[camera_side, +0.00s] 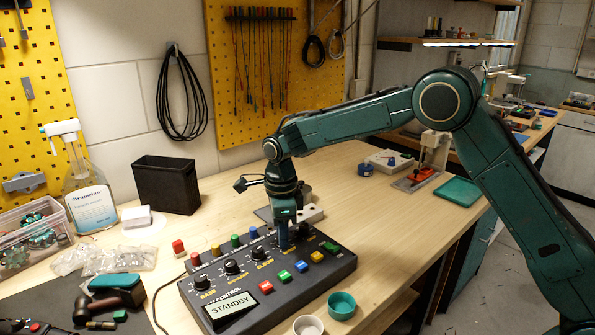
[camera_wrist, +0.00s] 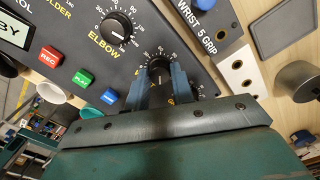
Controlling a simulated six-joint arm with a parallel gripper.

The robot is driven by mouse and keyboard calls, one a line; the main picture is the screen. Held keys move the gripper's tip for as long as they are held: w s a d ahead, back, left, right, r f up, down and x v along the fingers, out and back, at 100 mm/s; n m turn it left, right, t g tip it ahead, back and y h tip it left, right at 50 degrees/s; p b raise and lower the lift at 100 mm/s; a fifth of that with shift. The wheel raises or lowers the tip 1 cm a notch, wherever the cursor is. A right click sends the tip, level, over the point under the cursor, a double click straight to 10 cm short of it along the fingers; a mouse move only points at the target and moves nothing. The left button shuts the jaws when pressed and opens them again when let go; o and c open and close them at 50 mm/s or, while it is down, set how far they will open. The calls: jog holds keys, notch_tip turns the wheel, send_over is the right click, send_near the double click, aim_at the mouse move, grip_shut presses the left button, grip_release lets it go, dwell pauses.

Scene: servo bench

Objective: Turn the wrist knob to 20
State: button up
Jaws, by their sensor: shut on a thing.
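The black control box (camera_side: 335,262) lies on the bench, its display (camera_side: 230,307) reading STANDBY. My gripper (camera_side: 284,240) points down over its row of knobs. In the wrist view, my gripper (camera_wrist: 160,84) has its two blue fingers closed on the sides of a black knob (camera_wrist: 158,66), the one beside the elbow knob (camera_wrist: 115,28). I take it as the wrist knob; its name is hidden behind the gripper. Part of its dial scale shows above it, but I cannot read where its pointer stands. Another dial shows partly beyond the right finger.
Red (camera_side: 266,287), green (camera_side: 284,276), blue (camera_side: 301,266) and yellow (camera_side: 316,256) buttons line the box's front. Coloured plugs stand along its back edge. A teal cup (camera_side: 341,305) and a pale cup (camera_side: 308,325) stand close in front. A black bin (camera_side: 166,185) stands behind.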

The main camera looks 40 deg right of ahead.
jog(key=n, duration=1.1)
jog(key=shift+n, duration=0.3)
jog(key=n, duration=1.1)
jog(key=shift+a+r+n, duration=0.1)
jog(key=shift+n, duration=0.3)
jog(key=n, duration=0.5)
jog(key=shift+n, duration=0.3)
jog(key=n, duration=1.2)
jog(key=shift+n, duration=0.3)
jog(key=n, duration=0.5)
